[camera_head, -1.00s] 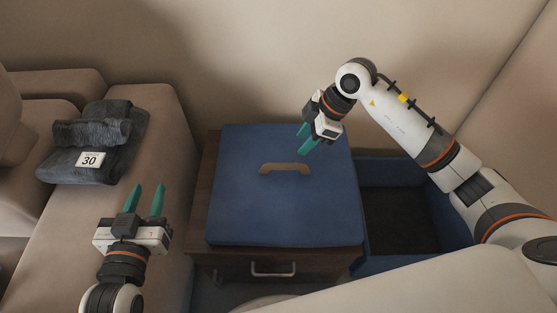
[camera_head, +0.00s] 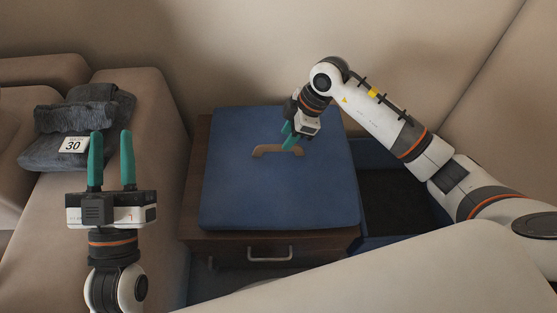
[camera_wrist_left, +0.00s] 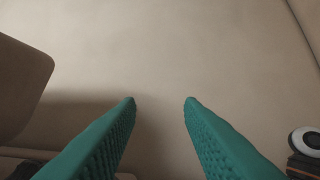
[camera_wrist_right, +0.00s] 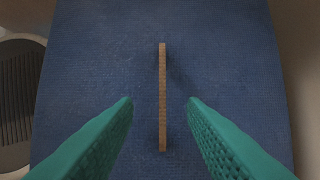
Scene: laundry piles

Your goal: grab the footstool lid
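The footstool lid (camera_head: 275,195) is a blue padded square with a tan wooden arched handle (camera_head: 266,150). It lies on a dark brown wooden cabinet. My right gripper (camera_head: 287,142) is over the right part of the handle, pointing down. In the right wrist view its green fingers are open, and the handle (camera_wrist_right: 162,100) stands upright between them as a thin strip, with a gap on each side. My left gripper (camera_head: 111,145) is open and empty over the sofa at the left, its fingers pointing away from me.
A blue open box (camera_head: 440,215) with a dark inside stands right of the cabinet. The brown cabinet (camera_head: 195,180) has a drawer with a metal handle (camera_head: 270,254). Dark folded cloths with a tag marked 30 (camera_head: 73,145) lie on the beige sofa (camera_head: 165,110).

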